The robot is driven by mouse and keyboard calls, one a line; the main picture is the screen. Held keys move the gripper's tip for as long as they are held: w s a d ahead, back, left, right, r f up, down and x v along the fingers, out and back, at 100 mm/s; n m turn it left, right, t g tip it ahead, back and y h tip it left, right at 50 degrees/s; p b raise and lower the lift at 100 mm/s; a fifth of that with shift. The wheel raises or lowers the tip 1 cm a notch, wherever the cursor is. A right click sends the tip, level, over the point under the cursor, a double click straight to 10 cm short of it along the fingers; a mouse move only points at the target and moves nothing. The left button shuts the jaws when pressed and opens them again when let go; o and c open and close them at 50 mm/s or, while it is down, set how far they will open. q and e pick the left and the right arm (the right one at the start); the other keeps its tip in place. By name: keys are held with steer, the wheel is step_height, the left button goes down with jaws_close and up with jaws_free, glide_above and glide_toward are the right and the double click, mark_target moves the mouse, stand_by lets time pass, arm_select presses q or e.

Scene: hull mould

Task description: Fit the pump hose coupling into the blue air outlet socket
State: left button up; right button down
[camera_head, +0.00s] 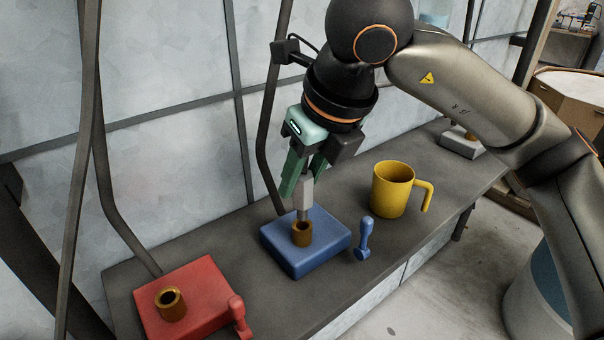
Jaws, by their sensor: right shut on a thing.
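My right gripper (304,176) hangs over the blue base and is shut on a pale grey hose coupling (304,192). The coupling points down, roughly upright. Its thin lower end meets the mouth of the brass socket (301,235) on the blue air outlet block (323,253). I cannot tell how deep the tip sits in the socket, or whether it only lines up with it in this view. A blue lever (363,240) stands at the block's right side. My left gripper is not in view.
A red block (210,284) with a brass socket (171,303) and a red lever (238,315) sits at the bench's near left. A yellow mug (391,190) stands right of the blue block. A grey block (461,142) is farther back. Dark pipes run behind the bench (225,229).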

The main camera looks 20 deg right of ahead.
mark_target(302, 199)
steer(key=shift+b, duration=0.4)
stand_by(0.7)
steer(key=shift+f, duration=0.15)
steer(key=shift+f+b, duration=0.35)
steer(key=shift+b, duration=0.1)
steer(key=shift+f+b, duration=1.55)
steer(key=shift+c, duration=2.2)
jaws_free()
steer(key=shift+r, duration=0.1)
